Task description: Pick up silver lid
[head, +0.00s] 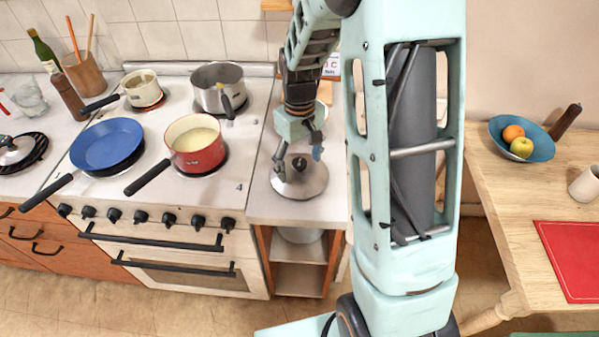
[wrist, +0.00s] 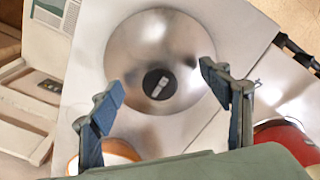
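The silver lid (head: 300,179) lies on the narrow white counter right of the stove, with its dark knob (head: 299,163) upward. In the wrist view the round lid (wrist: 160,40) fills the upper middle, and its black knob (wrist: 159,84) shows a pale grip bar. My gripper (head: 300,153) is just above the lid in the head view. In the wrist view my gripper (wrist: 163,82) is open, with its two blue-padded fingers spread wide on either side of the knob. Nothing is between the fingers' pads that I can see held.
The stove holds a red pot (head: 196,158), a blue pan (head: 107,143), a steel pot (head: 218,97) and a small pot (head: 141,90). A second lid (head: 17,149) is at the far left. A wooden table with a blue bowl (head: 540,146) stands right.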

